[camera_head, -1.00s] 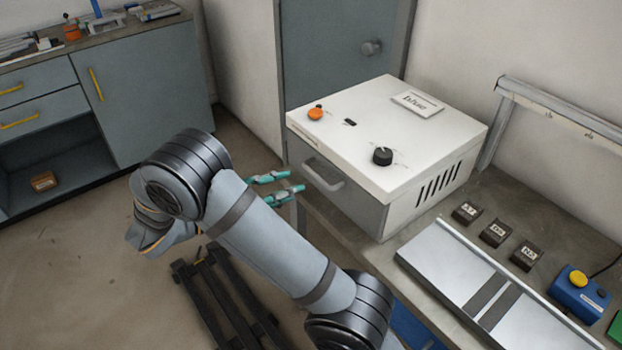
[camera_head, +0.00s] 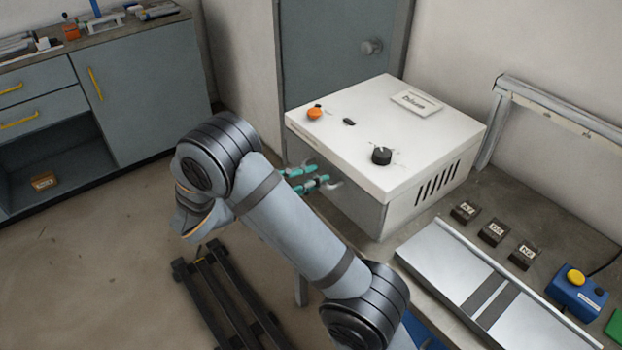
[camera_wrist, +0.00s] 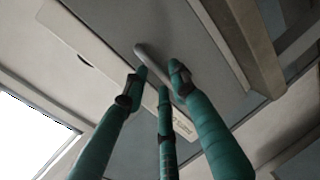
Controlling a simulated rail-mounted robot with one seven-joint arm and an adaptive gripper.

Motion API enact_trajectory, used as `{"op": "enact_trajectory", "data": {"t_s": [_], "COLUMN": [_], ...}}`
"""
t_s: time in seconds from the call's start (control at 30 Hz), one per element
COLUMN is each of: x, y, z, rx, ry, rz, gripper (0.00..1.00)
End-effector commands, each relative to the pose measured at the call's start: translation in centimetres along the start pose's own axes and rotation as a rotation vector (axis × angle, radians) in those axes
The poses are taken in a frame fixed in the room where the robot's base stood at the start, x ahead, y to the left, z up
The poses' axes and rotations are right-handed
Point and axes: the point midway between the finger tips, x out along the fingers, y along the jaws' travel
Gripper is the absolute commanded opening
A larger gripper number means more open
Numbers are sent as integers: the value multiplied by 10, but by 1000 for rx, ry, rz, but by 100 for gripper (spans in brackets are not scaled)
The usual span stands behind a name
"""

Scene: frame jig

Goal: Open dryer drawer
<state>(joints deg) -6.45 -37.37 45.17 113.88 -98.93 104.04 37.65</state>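The dryer (camera_head: 425,135) is a white box with a grey drawer front (camera_head: 355,207) facing left and a pale bar handle (camera_head: 334,184). The drawer looks closed. My gripper (camera_head: 318,175) has teal fingers and reaches to the handle, its tips at the handle's near side. In the wrist view the handle (camera_wrist: 150,54) runs slantwise across the grey drawer front (camera_wrist: 195,30), behind the fingertips. The fingertips of my gripper (camera_wrist: 160,78) stand apart, with the handle close by them. Whether they touch it cannot be told.
The dryer stands on a workbench (camera_head: 450,222) with a metal plate (camera_head: 455,270), small dark labelled blocks (camera_head: 493,233) and a blue box with a yellow button (camera_head: 577,290). A black frame (camera_head: 225,295) lies on the floor below my arm.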

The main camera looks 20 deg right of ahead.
Motion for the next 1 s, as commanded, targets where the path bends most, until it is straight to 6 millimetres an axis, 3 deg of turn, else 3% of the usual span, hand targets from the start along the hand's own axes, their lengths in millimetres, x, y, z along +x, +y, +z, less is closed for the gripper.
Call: {"op": "enact_trajectory", "data": {"t_s": [0.4, 1.0], "x": [0, 0], "y": [0, 0], "z": [0, 0], "rx": [0, 0], "ry": [0, 0], "rz": [0, 0], "gripper": [1, 0]}}
